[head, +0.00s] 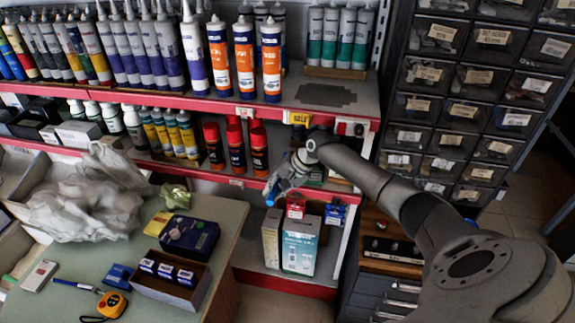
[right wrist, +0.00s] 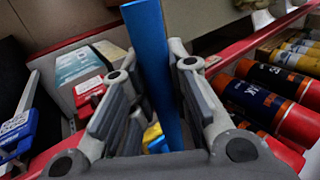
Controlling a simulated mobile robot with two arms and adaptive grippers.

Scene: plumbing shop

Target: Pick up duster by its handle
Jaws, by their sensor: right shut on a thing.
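My right gripper (head: 282,180) is at the lower red-edged shelf, at the end of my right arm. In the right wrist view, the gripper (right wrist: 153,62) has its two fingers on either side of a flat blue handle (right wrist: 154,75) and is shut on it. I take this to be the duster's handle. In the head view only a small blue bit of the duster (head: 270,192) shows beside the fingers. The duster's head cannot be made out. My left gripper is not in view.
Orange-and-black spray cans (head: 259,148) stand on the shelf left of the gripper. Boxes (head: 299,249) stand below it. A green-topped table (head: 222,213) holds a tape measure (head: 112,304) and a plastic bag (head: 90,205). Drawer cabinets (head: 440,140) stand at right.

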